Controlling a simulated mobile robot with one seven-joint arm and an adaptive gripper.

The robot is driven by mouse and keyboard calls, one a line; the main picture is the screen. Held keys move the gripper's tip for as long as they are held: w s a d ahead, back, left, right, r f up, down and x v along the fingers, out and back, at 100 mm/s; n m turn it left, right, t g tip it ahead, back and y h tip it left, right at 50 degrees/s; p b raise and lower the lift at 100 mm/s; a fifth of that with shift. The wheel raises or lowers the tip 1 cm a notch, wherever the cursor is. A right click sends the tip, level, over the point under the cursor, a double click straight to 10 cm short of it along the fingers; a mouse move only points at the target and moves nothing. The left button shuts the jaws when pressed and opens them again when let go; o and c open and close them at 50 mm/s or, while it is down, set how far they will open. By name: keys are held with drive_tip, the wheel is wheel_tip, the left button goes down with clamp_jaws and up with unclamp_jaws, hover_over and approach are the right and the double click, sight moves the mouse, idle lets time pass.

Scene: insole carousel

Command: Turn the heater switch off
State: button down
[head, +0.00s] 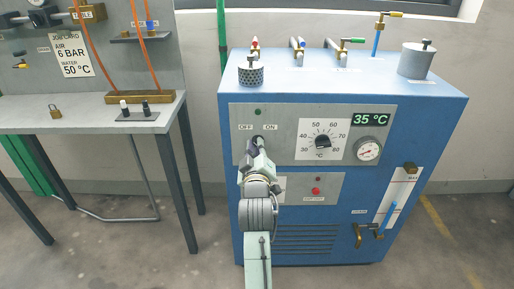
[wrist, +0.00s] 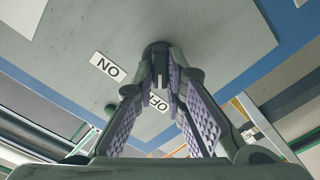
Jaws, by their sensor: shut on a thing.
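The heater switch, a dark knob (head: 258,141), sits on the grey control panel of the blue cabinet, below the OFF label (head: 245,127) and ON label (head: 271,127). In the wrist view the dark switch (wrist: 157,47) stands out from the panel between my fingertips. My gripper (head: 257,148) is shut on it, and it also shows in the wrist view (wrist: 160,78). The ON label (wrist: 107,67) is clear there; the OFF label (wrist: 159,103) is partly behind the fingers. My fingers hide which way the switch points.
A dark green lamp (head: 257,112) is above the switch. A temperature dial (head: 322,141), a 35 °C display (head: 371,120) and a round gauge (head: 368,149) are to the right. A red button (head: 315,191) is below. A workbench (head: 90,112) stands at left.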

drive_tip(key=shift+n, duration=0.3)
idle(0.4)
drive_tip(key=c, duration=1.6)
unclamp_jaws()
drive_tip(key=shift+c, duration=0.2)
drive_tip(key=s, duration=0.7)
drive_tip(key=shift+s, duration=0.3)
